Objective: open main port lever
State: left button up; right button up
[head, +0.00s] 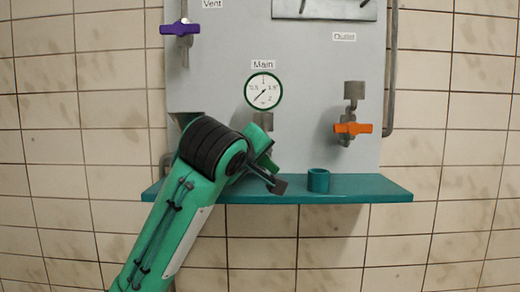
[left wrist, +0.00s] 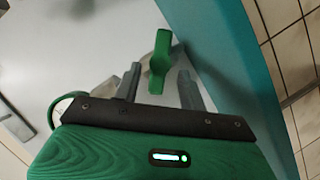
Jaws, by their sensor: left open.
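The main port lever is a green handle (left wrist: 160,62) in the left wrist view. In the head view its green part (head: 266,161) shows below the Main gauge (head: 263,91), partly hidden by my left arm. My left gripper (head: 272,178) is at the lever, its jaws open. In the left wrist view the two grey fingers of the gripper (left wrist: 158,77) stand on either side of the handle. I cannot tell whether either finger touches it. My right gripper is in neither view.
A purple Vent lever (head: 180,29) is at the upper left and an orange Outlet lever (head: 353,128) at the right. A teal shelf (head: 365,188) juts out below the grey panel (head: 315,90), with a teal cup (head: 318,180) on it. The shelf's right part is clear.

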aim_at(263, 159)
pick_arm(q)
jog(key=shift+p+x, duration=0.3)
jog(key=shift+x, duration=1.1)
grip_shut()
